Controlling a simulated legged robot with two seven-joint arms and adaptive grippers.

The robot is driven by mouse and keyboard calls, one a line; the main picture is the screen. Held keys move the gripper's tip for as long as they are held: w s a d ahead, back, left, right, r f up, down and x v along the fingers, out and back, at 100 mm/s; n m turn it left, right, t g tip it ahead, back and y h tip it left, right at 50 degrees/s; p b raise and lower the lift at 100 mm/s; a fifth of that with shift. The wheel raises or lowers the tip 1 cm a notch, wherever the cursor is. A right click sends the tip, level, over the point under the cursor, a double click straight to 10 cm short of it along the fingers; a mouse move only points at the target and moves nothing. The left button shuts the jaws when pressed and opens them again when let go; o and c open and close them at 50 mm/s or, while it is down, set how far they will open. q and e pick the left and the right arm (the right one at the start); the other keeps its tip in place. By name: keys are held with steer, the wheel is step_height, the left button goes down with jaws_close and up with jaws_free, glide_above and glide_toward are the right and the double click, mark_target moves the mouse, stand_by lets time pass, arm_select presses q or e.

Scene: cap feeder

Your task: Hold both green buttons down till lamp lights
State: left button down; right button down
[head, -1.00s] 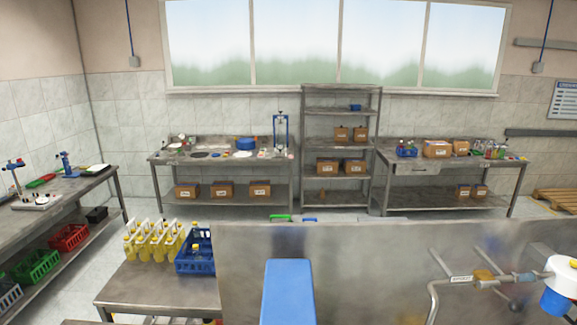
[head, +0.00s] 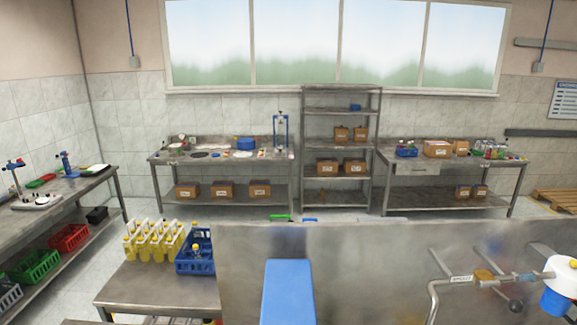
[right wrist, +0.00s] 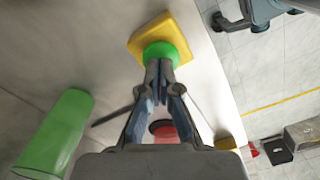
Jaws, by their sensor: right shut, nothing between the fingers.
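In the right wrist view a round green button (right wrist: 163,52) sits on a yellow base (right wrist: 137,41) on a pale panel. My right gripper (right wrist: 158,68) is shut and empty, and its fingertips overlap the near edge of this button. They look to be at it; I cannot tell whether they touch it or whether it is pressed down. A red button (right wrist: 163,128) shows partly behind the gripper's fingers. The other green button, my left gripper and a lamp cannot be made out. Neither gripper shows in the head view.
A green cylinder (right wrist: 60,130) stands left of my right gripper. In the head view a metal panel (head: 390,265) is close in front, with a blue upright part (head: 287,292) and piping (head: 436,290). Yellow bottles (head: 153,243) and a blue crate (head: 195,262) stand on a table left.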

steer(key=shift+f, duration=0.5)
stand_by(0.3)
steer(key=shift+r, duration=0.1)
stand_by(1.2)
